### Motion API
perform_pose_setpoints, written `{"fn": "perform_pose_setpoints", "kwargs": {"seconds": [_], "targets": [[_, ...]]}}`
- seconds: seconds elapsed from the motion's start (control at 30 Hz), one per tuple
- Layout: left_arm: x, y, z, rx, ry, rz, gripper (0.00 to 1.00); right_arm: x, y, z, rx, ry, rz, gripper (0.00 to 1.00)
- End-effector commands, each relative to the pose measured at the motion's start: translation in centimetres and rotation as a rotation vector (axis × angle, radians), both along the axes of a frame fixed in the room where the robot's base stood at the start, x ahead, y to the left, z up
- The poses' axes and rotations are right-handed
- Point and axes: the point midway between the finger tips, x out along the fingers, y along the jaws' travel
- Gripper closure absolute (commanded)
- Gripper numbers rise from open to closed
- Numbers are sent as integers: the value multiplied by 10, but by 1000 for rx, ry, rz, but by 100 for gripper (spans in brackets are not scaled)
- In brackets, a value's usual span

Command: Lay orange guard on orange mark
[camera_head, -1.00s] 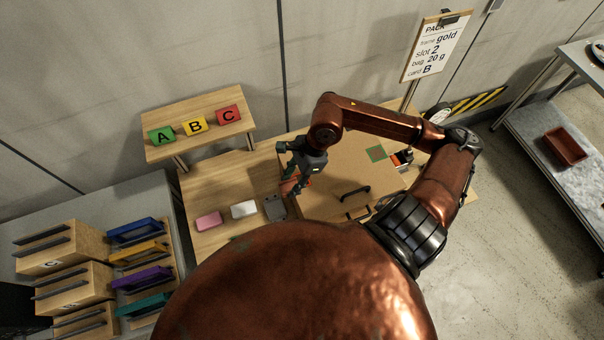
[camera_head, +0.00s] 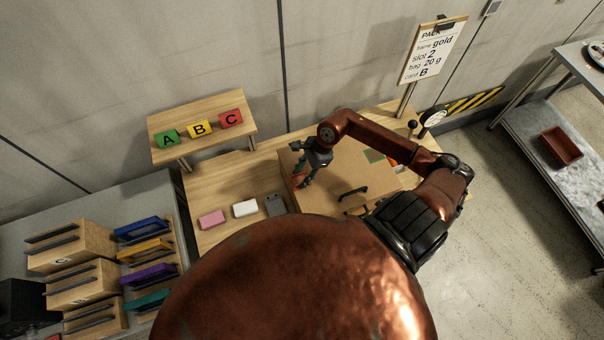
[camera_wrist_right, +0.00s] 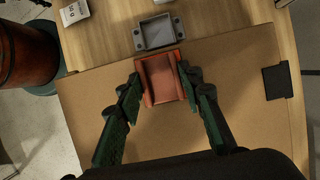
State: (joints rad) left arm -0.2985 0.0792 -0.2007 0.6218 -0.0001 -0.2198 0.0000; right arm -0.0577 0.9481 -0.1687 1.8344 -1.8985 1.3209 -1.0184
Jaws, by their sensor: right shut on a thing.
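The orange guard (camera_wrist_right: 162,78) is a small channel-shaped piece. In the right wrist view it sits between the fingertips of my right gripper (camera_wrist_right: 160,84), which is shut on it, over the brown board near its edge. In the head view my right gripper (camera_head: 302,174) points down at the left part of the brown board (camera_head: 335,178), with a bit of the orange guard (camera_head: 299,182) showing at its tips. I cannot tell whether the guard touches the board. I cannot make out an orange mark; it may be hidden under the guard or gripper. My left gripper is not in view.
A grey bracket (camera_wrist_right: 158,33) lies just beyond the guard, on the wooden table. Pink (camera_head: 212,219) and white (camera_head: 245,208) blocks lie left of the board. Lettered blocks stand on a shelf behind.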

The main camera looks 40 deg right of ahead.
Motion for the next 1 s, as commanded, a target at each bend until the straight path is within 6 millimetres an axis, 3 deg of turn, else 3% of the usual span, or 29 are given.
{"fn": "perform_pose_setpoints", "kwargs": {"seconds": [0.27, 0.3, 0.53, 0.83, 1.0], "targets": [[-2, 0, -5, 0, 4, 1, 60, 0, 0, -4, -1, 0, 0, 84], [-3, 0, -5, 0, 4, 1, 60, 0, 0, -3, 0, 0, 0, 64], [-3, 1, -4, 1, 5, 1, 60, 0, 0, -2, 0, 0, 0, 49], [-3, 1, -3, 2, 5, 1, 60, 0, 0, -1, 0, 0, -1, 48], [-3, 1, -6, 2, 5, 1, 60, -1, -7, 11, -5, -2, 0, 48]]}}
